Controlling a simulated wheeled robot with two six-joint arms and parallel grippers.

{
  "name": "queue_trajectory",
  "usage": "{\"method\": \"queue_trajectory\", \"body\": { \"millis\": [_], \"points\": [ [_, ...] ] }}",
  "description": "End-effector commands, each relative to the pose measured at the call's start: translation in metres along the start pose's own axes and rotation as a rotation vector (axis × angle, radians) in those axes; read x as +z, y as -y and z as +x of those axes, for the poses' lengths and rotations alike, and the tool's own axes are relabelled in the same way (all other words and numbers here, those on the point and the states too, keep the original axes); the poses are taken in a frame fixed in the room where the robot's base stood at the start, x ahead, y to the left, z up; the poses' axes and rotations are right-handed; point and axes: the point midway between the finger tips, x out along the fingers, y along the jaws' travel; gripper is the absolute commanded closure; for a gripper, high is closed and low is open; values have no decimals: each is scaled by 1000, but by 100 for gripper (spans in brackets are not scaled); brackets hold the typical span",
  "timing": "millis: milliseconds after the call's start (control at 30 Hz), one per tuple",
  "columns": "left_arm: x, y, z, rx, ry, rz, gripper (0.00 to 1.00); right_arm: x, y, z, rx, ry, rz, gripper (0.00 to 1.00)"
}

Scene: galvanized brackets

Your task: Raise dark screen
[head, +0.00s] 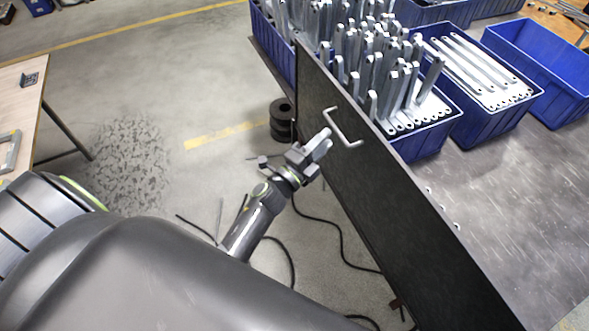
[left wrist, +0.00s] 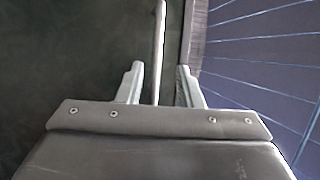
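The dark screen (head: 400,215) is a long black panel standing along the near side of the metal table. A light metal bar handle (head: 347,143) is fixed near its upper edge; the screen's dark face (left wrist: 60,60) and the handle (left wrist: 159,45) also show in the left wrist view. My left gripper (head: 325,141) is beside the handle. In the left wrist view its two fingers (left wrist: 160,88) are apart, one on each side of the handle bar, with gaps showing on both sides. My right gripper is not in view.
Behind the screen, blue bins (head: 428,145) hold many upright galvanized brackets (head: 375,70). Another blue bin (head: 545,65) at the right looks empty. Black rings (head: 282,120) are stacked on the floor by the screen. Black cables (head: 335,235) lie below. A wooden table (head: 25,85) stands at left.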

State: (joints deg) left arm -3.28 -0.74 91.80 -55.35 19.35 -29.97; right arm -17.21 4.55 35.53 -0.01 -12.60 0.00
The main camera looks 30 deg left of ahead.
Motion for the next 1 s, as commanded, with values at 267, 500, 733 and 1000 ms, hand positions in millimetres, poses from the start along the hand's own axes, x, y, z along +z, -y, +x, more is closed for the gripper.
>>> {"method": "queue_trajectory", "body": {
  "millis": [267,500,733,1000],
  "points": [
    [1,-2,-63,1,1,1,67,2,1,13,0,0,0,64],
    [0,-2,-102,-1,0,0,67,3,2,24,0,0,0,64],
    [0,0,-115,-3,-1,1,67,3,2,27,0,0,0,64],
    [0,1,-115,-3,-1,1,67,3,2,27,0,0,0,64]
  ]
}}
